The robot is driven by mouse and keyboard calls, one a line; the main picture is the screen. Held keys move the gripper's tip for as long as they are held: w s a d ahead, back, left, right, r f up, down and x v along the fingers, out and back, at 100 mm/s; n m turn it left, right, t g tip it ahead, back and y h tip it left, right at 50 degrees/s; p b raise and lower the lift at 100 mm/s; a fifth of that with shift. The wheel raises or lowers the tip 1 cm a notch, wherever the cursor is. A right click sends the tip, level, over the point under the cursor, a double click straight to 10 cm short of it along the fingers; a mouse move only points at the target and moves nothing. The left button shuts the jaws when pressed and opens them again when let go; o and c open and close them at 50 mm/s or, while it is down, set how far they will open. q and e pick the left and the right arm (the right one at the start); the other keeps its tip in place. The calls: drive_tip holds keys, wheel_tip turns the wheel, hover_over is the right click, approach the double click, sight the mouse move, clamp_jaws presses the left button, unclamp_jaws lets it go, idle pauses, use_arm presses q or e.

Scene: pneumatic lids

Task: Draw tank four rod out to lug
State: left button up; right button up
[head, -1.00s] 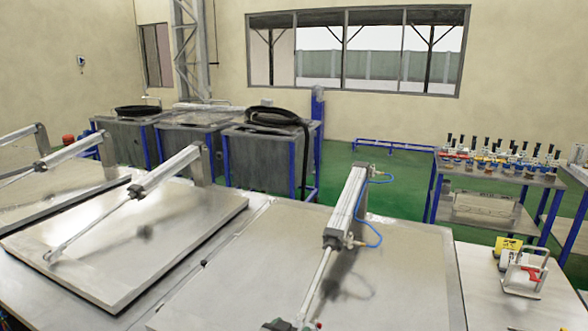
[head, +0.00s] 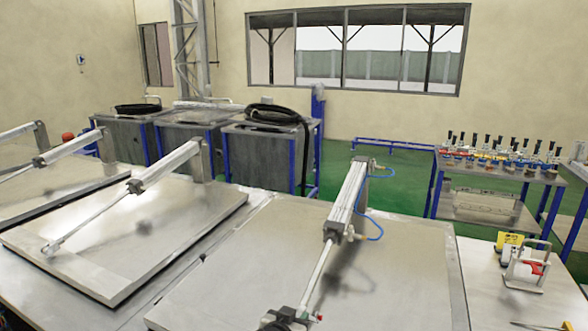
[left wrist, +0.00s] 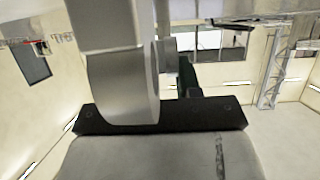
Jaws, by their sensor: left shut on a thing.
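The nearest pneumatic cylinder (head: 346,203) slants over the nearest metal lid (head: 400,275), with a blue air hose at its upper end. Its bright rod (head: 319,275) comes out of the lower end and runs down toward the bottom edge. My left gripper (head: 291,317) is shut at the rod's lower end, partly cut off by the frame. In the left wrist view a large grey rounded part (left wrist: 122,70) stands close in front of a black bar; its identity is unclear. I cannot make out the lug. My right gripper is not in view.
Another lid (head: 110,235) with its own cylinder (head: 165,168) lies to the left. A white caddy (head: 525,270) and a yellow item stand at the right. A blue-framed cart (head: 490,185) with several small fittings stands behind.

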use_arm(q)
drive_tip(key=shift+s+f, duration=0.15)
drive_tip(key=shift+s, duration=0.1)
drive_tip(key=shift+s+a+f+p, duration=0.2)
drive_tip(key=shift+s+p, duration=0.1)
drive_tip(key=shift+p, duration=0.1)
drive_tip(key=shift+s+a+f+p, duration=0.1)
drive_tip(key=shift+s+a+p, duration=0.1)
drive_tip(key=shift+s, duration=0.15)
drive_tip(key=shift+s+a+f+p, duration=0.1)
drive_tip(key=shift+s+p, duration=0.1)
drive_tip(key=shift+s, duration=0.1)
drive_tip(key=shift+s+a+f+p, duration=0.15)
drive_tip(key=shift+s+a+p, duration=0.2)
drive_tip(key=shift+s, duration=0.35)
drive_tip(key=shift+s+a+f+p, duration=0.2)
drive_tip(key=shift+s+p, duration=0.2)
drive_tip(key=shift+s, duration=0.35)
drive_tip(key=shift+s+a+f+p, duration=0.1)
drive_tip(key=shift+s+a+p, duration=0.25)
drive_tip(key=shift+s, duration=0.35)
drive_tip(key=o, duration=1)
drive_tip(key=shift+r, duration=0.2)
drive_tip(key=shift+w, duration=0.1)
